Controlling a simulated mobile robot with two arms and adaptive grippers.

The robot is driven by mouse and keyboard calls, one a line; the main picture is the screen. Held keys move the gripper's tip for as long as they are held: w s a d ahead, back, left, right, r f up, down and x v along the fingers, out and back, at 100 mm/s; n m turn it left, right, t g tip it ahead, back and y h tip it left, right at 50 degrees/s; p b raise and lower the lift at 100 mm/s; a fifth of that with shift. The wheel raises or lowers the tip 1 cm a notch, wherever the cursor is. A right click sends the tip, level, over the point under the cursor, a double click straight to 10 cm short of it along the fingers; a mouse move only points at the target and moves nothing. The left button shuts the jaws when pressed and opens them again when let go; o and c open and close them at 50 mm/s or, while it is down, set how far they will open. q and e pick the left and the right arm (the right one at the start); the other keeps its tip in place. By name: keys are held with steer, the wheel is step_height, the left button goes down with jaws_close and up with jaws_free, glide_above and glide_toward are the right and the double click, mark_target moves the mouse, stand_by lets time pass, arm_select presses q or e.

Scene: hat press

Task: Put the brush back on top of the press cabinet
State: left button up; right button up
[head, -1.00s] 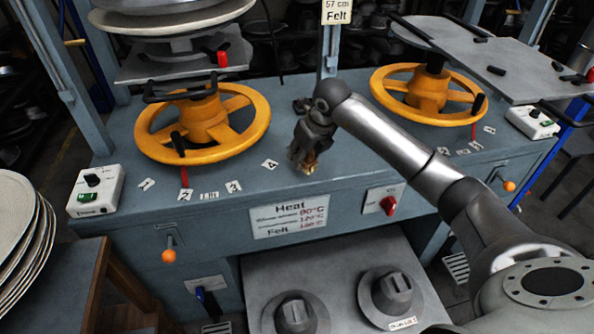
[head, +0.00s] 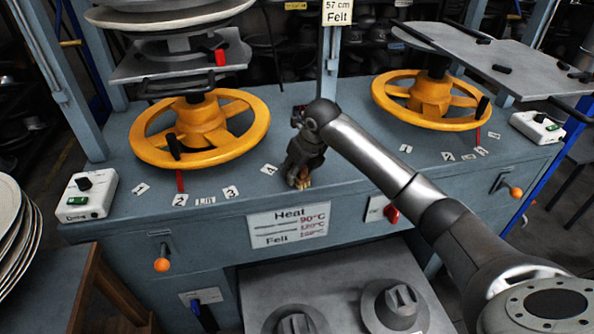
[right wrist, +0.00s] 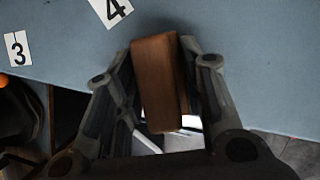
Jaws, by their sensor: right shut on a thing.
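The brush shows as a brown wooden block (right wrist: 158,80) between the fingers in the right wrist view. In the head view only a small tan part of it (head: 302,182) shows below the fingers. My right gripper (head: 299,174) is shut on it, near the front edge of the blue-grey press cabinet top (head: 243,172), right of the number 4 label. I cannot tell whether the brush touches the top. The cabinet top also fills the upper part of the right wrist view (right wrist: 235,30). My left gripper is not in view.
A yellow handwheel (head: 203,125) stands left of my gripper and another (head: 430,98) to the right. A control box (head: 88,197) sits at the left front corner. Number labels lie along the front edge. A lower shelf holds dark round weights (head: 396,302).

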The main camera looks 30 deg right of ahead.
steer(key=o, duration=1)
steer(key=shift+f, duration=0.1)
steer(key=shift+c, duration=0.2)
steer(key=shift+r, duration=0.6)
steer(key=v, duration=1.1)
steer(key=shift+b, duration=0.35)
steer(key=shift+s, duration=0.1)
